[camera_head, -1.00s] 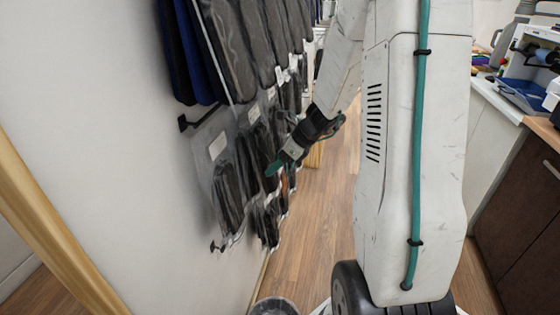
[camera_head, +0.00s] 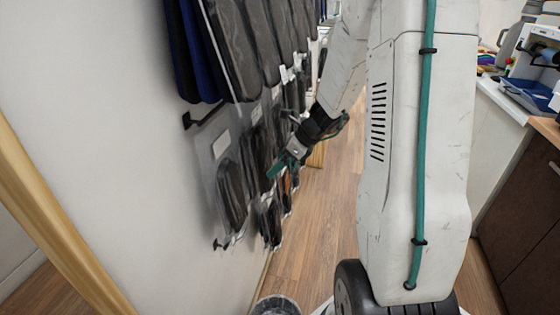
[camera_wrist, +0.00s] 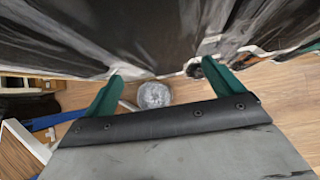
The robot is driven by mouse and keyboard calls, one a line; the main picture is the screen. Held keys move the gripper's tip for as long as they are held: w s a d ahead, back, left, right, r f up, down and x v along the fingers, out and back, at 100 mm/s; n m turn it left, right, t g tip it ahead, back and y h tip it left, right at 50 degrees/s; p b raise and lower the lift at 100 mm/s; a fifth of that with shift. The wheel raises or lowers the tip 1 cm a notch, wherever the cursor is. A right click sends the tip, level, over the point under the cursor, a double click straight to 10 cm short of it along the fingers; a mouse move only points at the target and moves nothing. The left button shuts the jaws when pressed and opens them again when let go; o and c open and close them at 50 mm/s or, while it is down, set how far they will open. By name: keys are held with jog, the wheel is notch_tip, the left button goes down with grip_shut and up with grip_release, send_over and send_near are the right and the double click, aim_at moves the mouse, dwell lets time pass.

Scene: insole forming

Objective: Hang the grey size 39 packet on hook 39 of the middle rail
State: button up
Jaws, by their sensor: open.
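Clear packets with dark insoles (camera_head: 231,195) hang in rows on the wall rails at the left of the head view. I cannot read the size labels, so I cannot tell which packet is size 39. My gripper (camera_head: 277,167) is beside the hanging packets, pointing towards the wall. In the wrist view my gripper (camera_wrist: 160,85) has its two green fingers wide apart with nothing between them. Dark packets (camera_wrist: 150,35) fill the top of that view, close beyond the fingertips. Hook 39 cannot be made out.
A bin (camera_head: 277,306) stands on the floor below the rails, and it also shows in the wrist view (camera_wrist: 154,95). Dark and blue insoles (camera_head: 235,50) hang above. A counter (camera_head: 500,98) with equipment is at the right. The wooden floor (camera_head: 318,225) between is clear.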

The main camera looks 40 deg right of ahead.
jog(key=v, duration=0.7)
jog(key=shift+s+r, duration=0.15)
jog(key=shift+r, duration=0.2)
jog(key=shift+d, duration=0.15)
jog(key=s+a+r+n+g+h, duration=0.2)
jog(key=s+a+r+n, duration=0.3)
jog(key=s+a+n, duration=0.5)
jog(key=s+a+r+n+g+h, duration=0.2)
jog(key=s+a+r+n, duration=0.3)
jog(key=s+a+n, duration=0.5)
jog(key=s+n+h, duration=0.1)
jog(key=s+n, duration=0.3)
jog(key=n, duration=0.5)
jog(key=shift+r, duration=0.4)
